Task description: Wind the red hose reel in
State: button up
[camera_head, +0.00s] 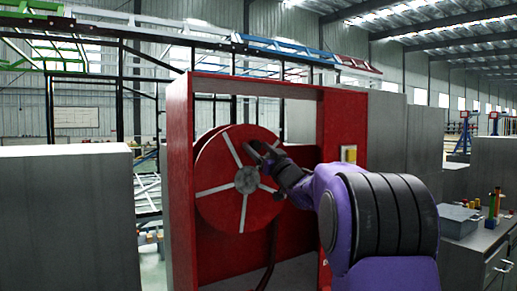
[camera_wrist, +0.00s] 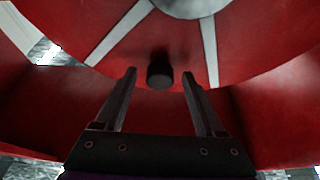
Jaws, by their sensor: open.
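The red hose reel (camera_head: 225,205) has white spokes and a grey hub (camera_head: 247,180). It stands inside a red open-fronted frame (camera_head: 181,190). In the wrist view the reel's face (camera_wrist: 250,45) fills the upper part, with a short black crank knob (camera_wrist: 159,72) on it. My gripper (camera_wrist: 159,80) is open, its two fingers on either side of the knob with gaps to both. In the head view my gripper (camera_head: 262,150) is at the upper right of the reel's face and hides part of it. A dark hose (camera_head: 269,262) hangs below the reel.
A grey panel (camera_head: 65,220) stands left of the frame and grey panels (camera_head: 425,140) stand to the right. A workbench (camera_head: 478,245) with a grey box (camera_head: 457,222) is at the right. A yellow-edged plate (camera_head: 349,154) is on the frame's right side.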

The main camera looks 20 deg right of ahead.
jog(key=shift+c, duration=0.4)
grip_shut()
jog(key=shift+f, duration=0.1)
dwell(0.8)
